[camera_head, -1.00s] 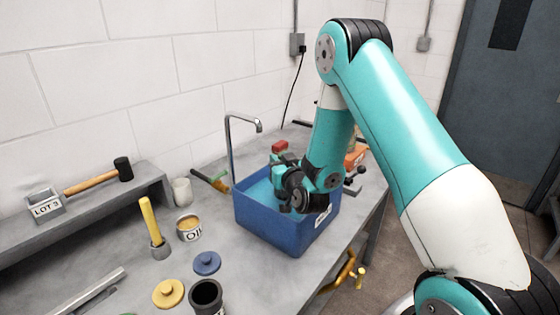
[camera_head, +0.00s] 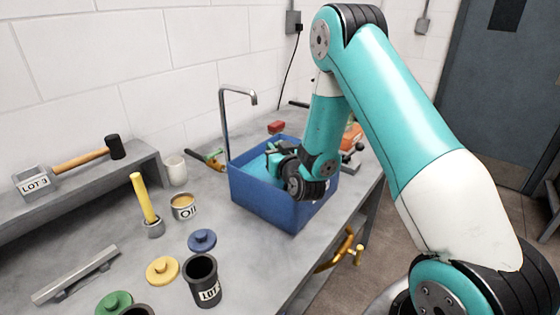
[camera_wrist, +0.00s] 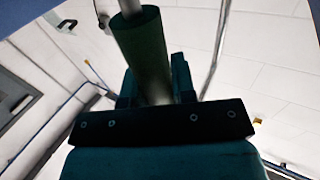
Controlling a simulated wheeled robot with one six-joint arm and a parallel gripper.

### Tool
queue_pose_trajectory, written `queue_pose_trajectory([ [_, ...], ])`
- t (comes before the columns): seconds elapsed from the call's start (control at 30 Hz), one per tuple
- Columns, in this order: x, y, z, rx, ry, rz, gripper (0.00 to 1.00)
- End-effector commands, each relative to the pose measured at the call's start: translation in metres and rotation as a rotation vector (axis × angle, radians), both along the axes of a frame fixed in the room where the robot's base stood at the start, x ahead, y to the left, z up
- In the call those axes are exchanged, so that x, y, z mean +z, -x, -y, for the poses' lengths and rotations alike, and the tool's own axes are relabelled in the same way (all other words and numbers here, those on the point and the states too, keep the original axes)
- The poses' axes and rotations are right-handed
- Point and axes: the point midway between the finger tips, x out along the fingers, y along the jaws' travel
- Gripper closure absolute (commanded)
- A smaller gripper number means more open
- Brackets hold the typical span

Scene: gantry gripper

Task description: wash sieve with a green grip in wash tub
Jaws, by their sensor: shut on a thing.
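The blue wash tub (camera_head: 263,202) stands on the grey bench, with light blue water showing inside.
A tap (camera_head: 226,125) rises at the tub's back left corner. A red block (camera_head: 276,127) and an orange item (camera_head: 351,136) are behind the tub. An oil tin (camera_head: 184,207), a yellow-handled tool (camera_head: 144,199), lids and a black pot (camera_head: 203,281) stand to the left.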

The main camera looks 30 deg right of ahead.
Motion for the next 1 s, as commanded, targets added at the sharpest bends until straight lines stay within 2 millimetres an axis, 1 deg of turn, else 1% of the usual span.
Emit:
queue_pose_trajectory([
  [0.33,0.0090,-0.0001,0.0001,0.000,0.000,0.001,0.94],
  [0.57,0.0077,-0.0001,0.0001,0.000,0.000,0.001,0.94],
  [0.83,-0.0004,-0.0001,0.0001,0.000,0.000,0.001,0.94],
  [1.0,0.0003,-0.0001,0.0001,0.000,0.000,0.001,0.94],
])
